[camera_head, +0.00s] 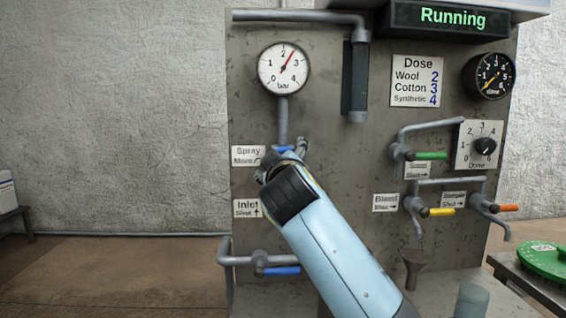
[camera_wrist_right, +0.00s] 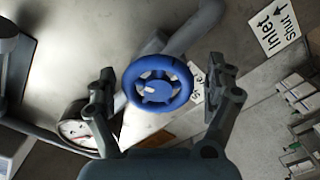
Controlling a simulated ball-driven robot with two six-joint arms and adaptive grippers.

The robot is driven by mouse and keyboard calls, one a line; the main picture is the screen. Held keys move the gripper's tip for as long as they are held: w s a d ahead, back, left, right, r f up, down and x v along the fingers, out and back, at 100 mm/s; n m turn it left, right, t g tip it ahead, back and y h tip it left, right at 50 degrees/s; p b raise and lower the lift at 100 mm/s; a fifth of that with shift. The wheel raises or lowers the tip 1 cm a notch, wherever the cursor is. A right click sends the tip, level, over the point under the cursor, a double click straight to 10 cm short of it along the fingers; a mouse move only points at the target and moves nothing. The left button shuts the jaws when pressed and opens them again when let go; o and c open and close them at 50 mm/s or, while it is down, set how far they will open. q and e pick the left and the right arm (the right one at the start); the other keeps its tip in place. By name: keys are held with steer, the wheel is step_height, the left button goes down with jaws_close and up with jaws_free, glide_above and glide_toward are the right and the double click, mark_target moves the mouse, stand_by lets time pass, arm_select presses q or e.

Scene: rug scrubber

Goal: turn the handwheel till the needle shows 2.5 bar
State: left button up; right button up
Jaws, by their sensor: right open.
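The pressure gauge (camera_head: 284,68) is a white round dial marked in bar, high on the panel's left. Its red needle points up and right, between 2 and 3, about midway. The blue handwheel (camera_wrist_right: 158,84) sits on a grey pipe, between the two fingers of my right gripper (camera_wrist_right: 160,80). The fingers are open, one on each side, with gaps to the rim. In the head view a sliver of the handwheel (camera_head: 284,149) shows behind my right gripper (camera_head: 283,158), whose wrist hides most of it. My left gripper is out of view.
Blue (camera_head: 281,271), green (camera_head: 432,155), yellow (camera_head: 442,212) and orange (camera_head: 508,208) valve levers stand out from the panel. A dose knob (camera_head: 484,147) and a second gauge (camera_head: 489,76) are at right. The display (camera_head: 452,18) reads "Running".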

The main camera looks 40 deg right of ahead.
steer(key=v, duration=0.7)
steer(key=shift+s, duration=0.25)
steer(key=shift+a, duration=0.1)
